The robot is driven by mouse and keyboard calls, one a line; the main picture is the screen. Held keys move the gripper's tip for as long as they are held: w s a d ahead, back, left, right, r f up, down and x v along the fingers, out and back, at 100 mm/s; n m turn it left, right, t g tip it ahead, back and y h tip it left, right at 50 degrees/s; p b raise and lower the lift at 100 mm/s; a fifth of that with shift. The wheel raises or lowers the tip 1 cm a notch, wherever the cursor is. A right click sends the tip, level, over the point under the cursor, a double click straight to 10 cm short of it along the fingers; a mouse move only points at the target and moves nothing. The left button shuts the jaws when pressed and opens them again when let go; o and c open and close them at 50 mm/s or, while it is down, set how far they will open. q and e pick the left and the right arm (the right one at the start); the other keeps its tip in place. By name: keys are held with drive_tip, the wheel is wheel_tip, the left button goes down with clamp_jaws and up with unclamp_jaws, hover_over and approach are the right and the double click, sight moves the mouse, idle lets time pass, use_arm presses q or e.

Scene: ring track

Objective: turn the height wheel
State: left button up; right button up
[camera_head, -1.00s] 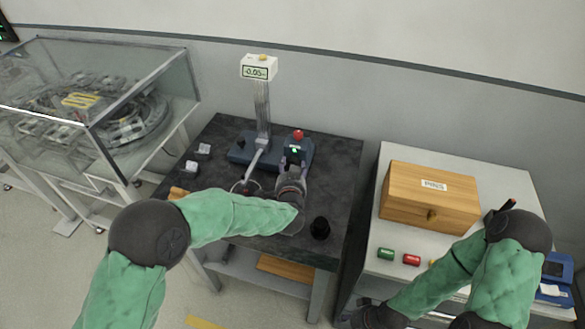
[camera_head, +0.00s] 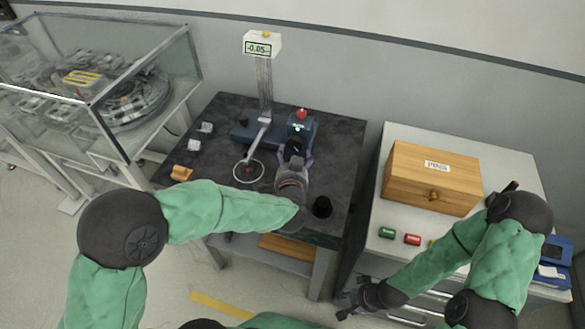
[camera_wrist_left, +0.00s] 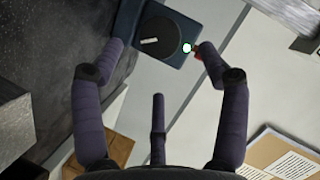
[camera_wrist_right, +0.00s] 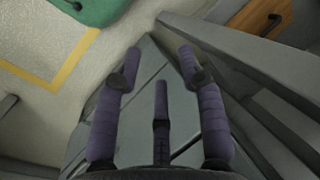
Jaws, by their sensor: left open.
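The height wheel (camera_wrist_left: 160,40) is a dark disc with a pale mark on the blue gauge base (camera_wrist_left: 185,22), beside a glowing green light. In the left wrist view it lies beyond and between the spread fingertips of my left gripper (camera_wrist_left: 160,48). I cannot tell whether they touch it. In the head view my left gripper (camera_head: 296,157) is open at the front of the gauge base (camera_head: 243,131), largely covering the wheel. The readout (camera_head: 262,46) on the column shows -0.05. My right gripper (camera_wrist_right: 160,58) is open and empty, low beside the right-hand cabinet.
A red button (camera_head: 302,113) tops the gauge. A ring (camera_head: 248,171) lies under the gauge arm. A black cup (camera_head: 322,207) stands near the dark table's front edge. A wooden box (camera_head: 432,178) and coloured cylinders (camera_head: 387,232) are on the cabinet. A glass-cased machine (camera_head: 110,90) stands left.

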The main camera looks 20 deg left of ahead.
use_arm(q)
drive_tip(key=v, duration=0.5)
drive_tip(key=shift+s+d+r, duration=0.1)
drive_tip(key=shift+s, duration=0.25)
